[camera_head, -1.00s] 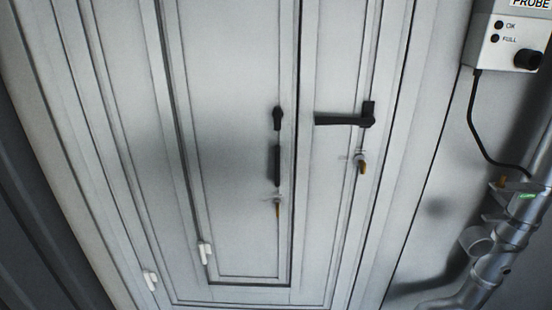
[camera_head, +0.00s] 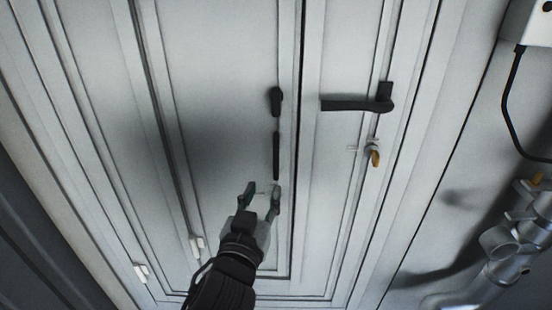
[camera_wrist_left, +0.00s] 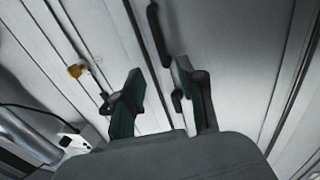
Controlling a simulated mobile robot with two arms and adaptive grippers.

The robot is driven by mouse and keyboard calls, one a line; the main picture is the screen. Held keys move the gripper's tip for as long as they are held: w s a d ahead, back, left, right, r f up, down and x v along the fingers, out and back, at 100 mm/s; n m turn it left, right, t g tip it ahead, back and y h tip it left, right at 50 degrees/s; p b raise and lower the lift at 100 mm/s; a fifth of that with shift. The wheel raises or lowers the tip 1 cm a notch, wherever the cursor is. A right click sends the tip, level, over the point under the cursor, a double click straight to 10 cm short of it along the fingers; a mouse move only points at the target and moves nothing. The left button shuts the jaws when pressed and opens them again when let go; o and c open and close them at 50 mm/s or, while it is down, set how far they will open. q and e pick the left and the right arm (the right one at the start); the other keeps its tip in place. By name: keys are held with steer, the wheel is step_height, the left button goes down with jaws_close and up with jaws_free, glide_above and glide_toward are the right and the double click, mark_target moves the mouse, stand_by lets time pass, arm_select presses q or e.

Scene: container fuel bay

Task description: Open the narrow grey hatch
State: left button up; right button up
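A narrow grey hatch (camera_head: 215,130) with an upright black bar handle (camera_head: 276,155) is shut, set in a larger grey door (camera_head: 335,180). A black knob (camera_head: 275,101) sits just above the bar; both handle (camera_wrist_left: 159,35) and knob (camera_wrist_left: 177,100) show in the left wrist view. My left gripper (camera_head: 261,190) is open and empty in front of the hatch, its fingertips near the bar's lower end. I cannot tell whether it touches. The hatch's keyed lock low under the bar is hidden by the gripper. My right gripper is out of view.
The larger door has a black lever (camera_head: 357,104) and a lock with a brass key (camera_head: 375,157) to the right. White hinges (camera_head: 197,246) are at lower left. A metal pipe (camera_head: 500,250) and a cabled box (camera_head: 528,22) stand at far right.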

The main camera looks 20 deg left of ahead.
mark_target(275, 162)
arm_select(q)
steer(key=w+p, duration=0.1)
steer(key=w, duration=0.2)
steer(key=w+p, duration=0.1)
steer(key=w, duration=0.3)
steer(key=w+a+p, duration=0.1)
steer(key=w, duration=0.3)
steer(key=shift+w+f, duration=0.1)
steer(key=shift+w, duration=0.45)
jaws_close()
